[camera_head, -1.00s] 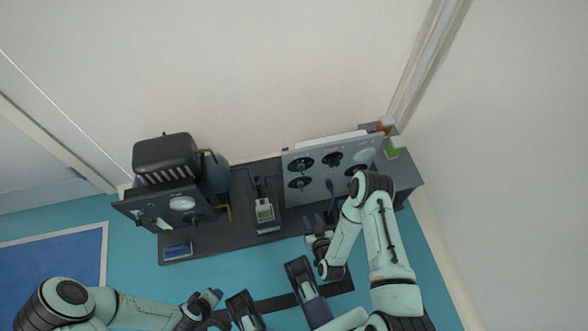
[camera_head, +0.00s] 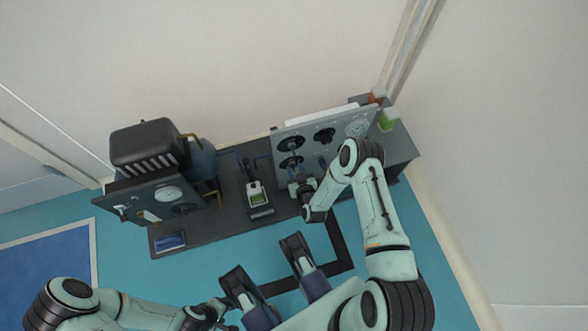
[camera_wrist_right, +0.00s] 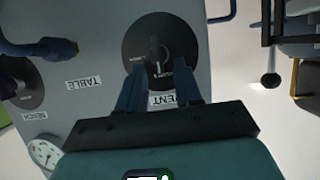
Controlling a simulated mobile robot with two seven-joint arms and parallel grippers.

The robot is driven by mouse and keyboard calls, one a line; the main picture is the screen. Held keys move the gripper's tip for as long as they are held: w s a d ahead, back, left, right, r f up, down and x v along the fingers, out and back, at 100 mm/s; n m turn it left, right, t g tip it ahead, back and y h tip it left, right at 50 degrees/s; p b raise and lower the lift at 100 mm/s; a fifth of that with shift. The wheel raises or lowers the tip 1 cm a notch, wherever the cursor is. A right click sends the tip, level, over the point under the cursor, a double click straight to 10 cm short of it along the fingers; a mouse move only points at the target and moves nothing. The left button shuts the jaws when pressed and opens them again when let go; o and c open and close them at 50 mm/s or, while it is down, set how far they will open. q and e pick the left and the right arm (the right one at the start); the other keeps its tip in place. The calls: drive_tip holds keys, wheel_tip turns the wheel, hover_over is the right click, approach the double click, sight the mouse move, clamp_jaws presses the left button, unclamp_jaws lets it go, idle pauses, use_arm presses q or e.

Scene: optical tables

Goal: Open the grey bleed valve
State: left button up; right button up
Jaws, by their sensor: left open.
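The upright grey valve panel (camera_head: 307,151) stands at the back right. In the right wrist view a round black dial with a small dark grey handle (camera_wrist_right: 156,50) sits above a label reading VENT; I cannot tell for sure whether this is the bleed valve. My right gripper (camera_wrist_right: 158,72) is open, its two fingers pointing at the panel on either side of the lower part of this dial. Contact with the handle cannot be made out. In the head view my right gripper (camera_head: 300,187) is at the panel's lower left. My left gripper (camera_head: 222,306) is open and empty, low over the floor.
In the right wrist view a blue pipe fitting (camera_wrist_right: 55,48), a second dial (camera_wrist_right: 22,88) and a gauge (camera_wrist_right: 45,152) lie left of the VENT dial.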

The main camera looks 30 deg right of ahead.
drive_tip(key=shift+w+d+f, duration=0.15)
drive_tip(key=shift+w+f, duration=0.05)
drive_tip(key=shift+w, duration=0.35)
use_arm(q)
drive_tip(key=shift+s+f, duration=0.2)
drive_tip(key=shift+s, duration=0.25)
use_arm(e)
clamp_jaws()
